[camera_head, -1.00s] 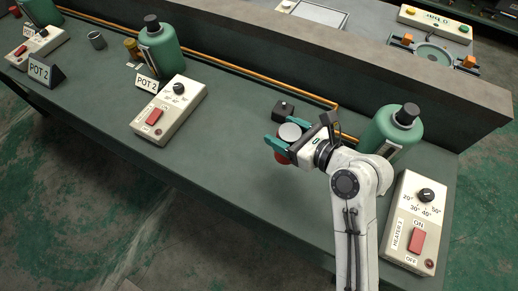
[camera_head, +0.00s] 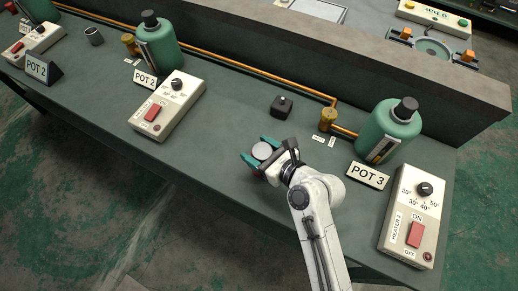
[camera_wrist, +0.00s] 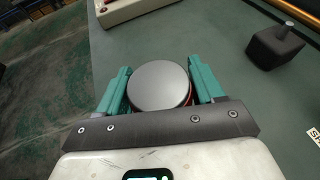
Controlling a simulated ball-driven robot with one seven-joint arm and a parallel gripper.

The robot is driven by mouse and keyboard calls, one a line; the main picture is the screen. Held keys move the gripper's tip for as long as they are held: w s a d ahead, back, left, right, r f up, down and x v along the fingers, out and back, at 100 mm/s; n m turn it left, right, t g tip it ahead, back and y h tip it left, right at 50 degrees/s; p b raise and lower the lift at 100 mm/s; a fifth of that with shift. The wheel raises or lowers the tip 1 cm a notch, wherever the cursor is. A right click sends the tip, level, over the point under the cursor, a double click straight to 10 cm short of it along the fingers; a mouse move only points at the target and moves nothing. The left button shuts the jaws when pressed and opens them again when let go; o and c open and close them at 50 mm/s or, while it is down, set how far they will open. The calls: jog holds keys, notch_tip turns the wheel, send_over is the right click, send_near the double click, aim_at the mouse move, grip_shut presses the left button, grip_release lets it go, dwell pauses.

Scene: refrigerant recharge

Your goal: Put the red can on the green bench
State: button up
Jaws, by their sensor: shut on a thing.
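The red can shows mostly as its grey round top (camera_head: 263,151) in the head view. In the wrist view the can (camera_wrist: 160,86) stands between the two teal fingers, with slivers of red at its sides. My gripper (camera_head: 262,154) is shut on it, over the front part of the green bench (camera_head: 225,135). The can's underside is hidden, so I cannot tell whether it touches the bench top.
A small dark block (camera_head: 282,107) sits behind the gripper. A heater box (camera_head: 167,105) stands to the left, another (camera_head: 413,218) to the right. A green bottle (camera_head: 389,131) and the POT 3 sign (camera_head: 368,175) are to the right. The bench around the can is clear.

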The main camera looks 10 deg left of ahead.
jog(key=o, duration=1.3)
jog(key=shift+c, duration=0.2)
jog(key=v, duration=1.2)
jog(key=shift+b, duration=0.3)
